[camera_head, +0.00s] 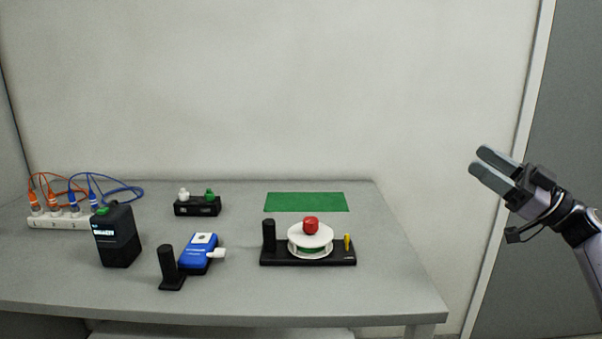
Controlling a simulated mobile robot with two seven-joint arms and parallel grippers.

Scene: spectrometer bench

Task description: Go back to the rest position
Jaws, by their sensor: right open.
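My right gripper (487,168) is raised in the air at the right of the head view. It is open and empty, with its fingers pointing up and to the left. It is clear of the bench (400,290), beyond its right edge, and touches nothing. My left gripper does not show.
A black base (285,259) with a white spool (297,240) and red knob (311,225) stands mid-right on the bench. A green mat (306,202) lies behind. A blue device (199,255), black box (118,237), black holder (197,208) and white strip (60,222) stand left.

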